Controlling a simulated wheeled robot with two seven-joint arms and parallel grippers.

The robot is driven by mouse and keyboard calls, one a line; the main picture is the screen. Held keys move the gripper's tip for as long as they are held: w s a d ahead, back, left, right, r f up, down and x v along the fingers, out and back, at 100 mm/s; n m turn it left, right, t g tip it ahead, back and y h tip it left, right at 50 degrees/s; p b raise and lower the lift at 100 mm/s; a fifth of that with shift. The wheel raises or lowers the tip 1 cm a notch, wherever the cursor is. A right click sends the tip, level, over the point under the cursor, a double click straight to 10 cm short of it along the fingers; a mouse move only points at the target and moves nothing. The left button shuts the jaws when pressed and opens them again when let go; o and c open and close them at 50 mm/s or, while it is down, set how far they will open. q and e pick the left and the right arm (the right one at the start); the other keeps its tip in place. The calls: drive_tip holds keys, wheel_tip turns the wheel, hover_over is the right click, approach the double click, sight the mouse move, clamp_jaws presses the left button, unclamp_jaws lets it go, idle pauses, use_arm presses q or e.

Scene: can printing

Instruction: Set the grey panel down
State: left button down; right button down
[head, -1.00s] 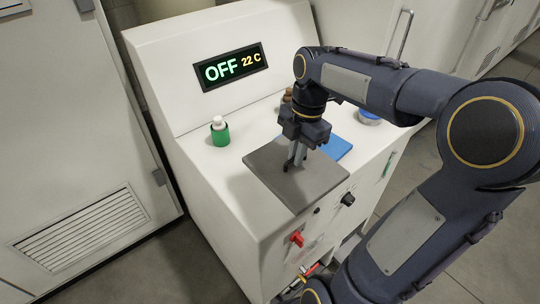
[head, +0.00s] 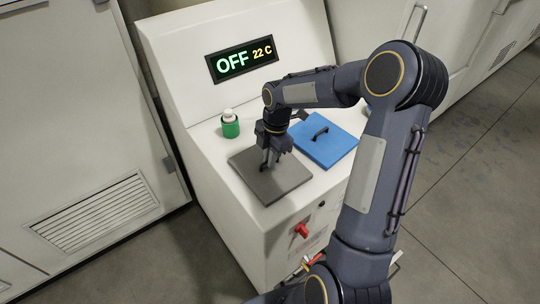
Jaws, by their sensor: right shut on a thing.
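The grey panel (head: 283,186) is a flat square plate at the front left of the white machine's top. It looks level and at or just above the surface; I cannot tell if it touches. My left gripper is not in view.
A blue panel (head: 335,148) with a dark handle lies to the right of the grey one. A green bottle with a white cap (head: 230,125) stands behind left. The machine's display (head: 243,60) reads OFF 22 C. A red knob (head: 301,230) is on the front.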

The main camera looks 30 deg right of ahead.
drive_tip(key=shift+f, duration=0.2)
drive_tip(key=c, duration=1.5)
unclamp_jaws()
drive_tip(key=shift+r, duration=0.1)
drive_tip(key=shift+c, duration=0.2)
wheel_tip(320, 180, up, 12)
drive_tip(key=d+b, duration=0.1)
drive_tip(key=d, duration=0.1)
drive_tip(key=s+a+r+m+t, duration=0.1)
drive_tip(key=s+a+r+m, duration=0.15)
drive_tip(key=s+m, duration=0.2)
drive_tip(key=s+a+r+m+t, duration=0.1)
drive_tip(key=s+a+m, duration=0.25)
drive_tip(key=s, duration=0.25)
drive_tip(key=s+a+f+m+t+y, duration=0.1)
drive_tip(key=s+a+f+m+t, duration=0.1)
drive_tip(key=s+m, duration=0.4)
drive_tip(key=s+a+f+m+t+y, duration=0.1)
drive_tip(key=s+a+f+m, duration=0.1)
drive_tip(key=s+m, duration=0.4)
drive_tip(key=shift+a+m+t, duration=0.3)
drive_tip(key=shift+a+t, duration=0.1)
drive_tip(key=shift+a, duration=0.4)
